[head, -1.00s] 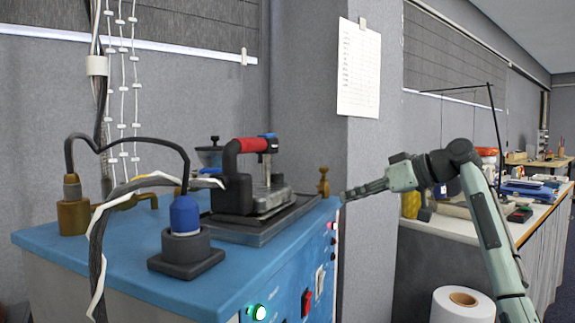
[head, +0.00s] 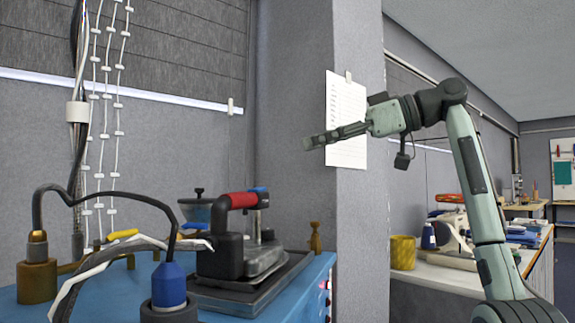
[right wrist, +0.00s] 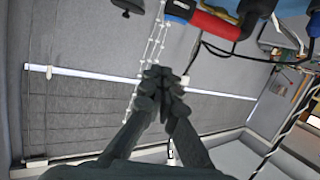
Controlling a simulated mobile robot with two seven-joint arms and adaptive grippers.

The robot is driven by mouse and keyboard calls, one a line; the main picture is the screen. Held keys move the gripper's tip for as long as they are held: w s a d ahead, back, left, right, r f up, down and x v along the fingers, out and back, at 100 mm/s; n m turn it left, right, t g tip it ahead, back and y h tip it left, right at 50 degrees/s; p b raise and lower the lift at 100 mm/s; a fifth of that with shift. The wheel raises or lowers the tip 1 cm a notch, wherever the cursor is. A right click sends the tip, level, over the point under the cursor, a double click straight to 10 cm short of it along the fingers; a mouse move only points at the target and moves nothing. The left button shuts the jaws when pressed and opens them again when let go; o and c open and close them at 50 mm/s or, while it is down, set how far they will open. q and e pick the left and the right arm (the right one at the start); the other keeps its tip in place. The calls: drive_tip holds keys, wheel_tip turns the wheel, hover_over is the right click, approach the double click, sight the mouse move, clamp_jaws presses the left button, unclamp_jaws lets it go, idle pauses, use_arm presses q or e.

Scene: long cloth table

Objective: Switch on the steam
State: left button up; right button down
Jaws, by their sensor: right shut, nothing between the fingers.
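The blue steam station (head: 290,300) fills the lower left of the head view. A narrow strip of its front panel (head: 327,300) shows at the right edge with small red parts; the rest of the panel is below the picture. The iron (head: 225,250) with a red handle stands on a dark rest on top. My right gripper (head: 310,142) is shut and empty, pointing left, high above the station's right end and in front of the pillar. Its closed fingers (right wrist: 163,78) show in the right wrist view, apart from the iron's handle (right wrist: 215,22). My left gripper is not in view.
A brass fitting (head: 315,238) stands at the station's back right. Cables and a blue plug (head: 168,285) are at the left. A paper sheet (head: 345,115) hangs on the grey pillar behind my gripper. A cluttered table (head: 460,265) stands at the right.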

drive_tip(key=p, duration=0.2)
hover_over(257, 189)
drive_tip(key=w+d, duration=0.1)
drive_tip(key=d, duration=0.1)
wheel_tip(257, 189, down, 2)
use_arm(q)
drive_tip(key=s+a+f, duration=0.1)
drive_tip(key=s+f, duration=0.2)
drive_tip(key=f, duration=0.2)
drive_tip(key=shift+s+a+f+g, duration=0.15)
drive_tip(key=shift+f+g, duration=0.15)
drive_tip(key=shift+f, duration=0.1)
use_arm(e)
drive_tip(key=shift+w+d+f, duration=0.1)
drive_tip(key=shift+d+f, duration=0.1)
drive_tip(key=shift+f, duration=0.9)
drive_tip(key=shift+w+d+f, duration=0.1)
drive_tip(key=shift+d+f, duration=0.1)
drive_tip(key=shift+f, duration=0.9)
use_arm(q)
drive_tip(key=shift+b, duration=0.3)
